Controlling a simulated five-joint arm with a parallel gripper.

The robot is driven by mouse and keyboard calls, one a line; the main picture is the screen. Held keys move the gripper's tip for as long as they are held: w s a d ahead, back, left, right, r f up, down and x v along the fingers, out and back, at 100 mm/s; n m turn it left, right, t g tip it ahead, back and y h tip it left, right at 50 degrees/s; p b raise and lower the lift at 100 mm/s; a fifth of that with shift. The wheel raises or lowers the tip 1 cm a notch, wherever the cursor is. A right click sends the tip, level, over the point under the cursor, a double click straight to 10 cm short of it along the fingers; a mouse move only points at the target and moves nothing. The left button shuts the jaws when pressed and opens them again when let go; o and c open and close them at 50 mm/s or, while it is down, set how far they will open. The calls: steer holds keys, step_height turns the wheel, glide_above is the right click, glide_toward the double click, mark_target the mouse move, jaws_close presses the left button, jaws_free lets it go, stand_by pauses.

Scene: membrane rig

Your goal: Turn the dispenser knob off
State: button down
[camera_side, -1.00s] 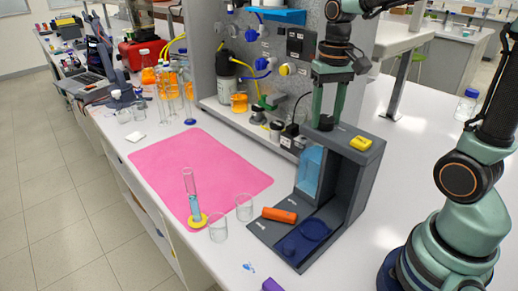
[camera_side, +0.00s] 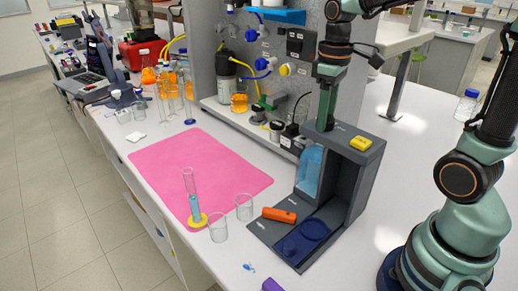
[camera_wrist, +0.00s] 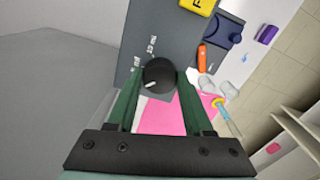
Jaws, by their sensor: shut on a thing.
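The dispenser (camera_side: 360,175) is a dark grey stand with a blue bottle (camera_side: 310,170) inside its frame. In the wrist view, the knob (camera_wrist: 159,74) is a round black dial with a white pointer line, on the dispenser's grey top (camera_wrist: 165,30). Small white lettering beside the knob is too small to read surely. My gripper (camera_wrist: 157,80) is shut on the knob, with a green finger on each side. In the side view, my gripper (camera_side: 323,122) points straight down onto the dispenser's top and hides the knob.
A yellow block (camera_side: 361,144) sits on the dispenser's top. Glass beakers (camera_side: 219,230) and a cylinder (camera_side: 189,190) stand nearby by the pink mat (camera_side: 235,180). A panel wall stands behind.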

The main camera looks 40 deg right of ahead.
steer(key=shift+n, duration=0.8)
steer(key=shift+r, duration=0.1)
steer(key=shift+c, duration=1.4)
jaws_free()
step_height(320, 180, up, 12)
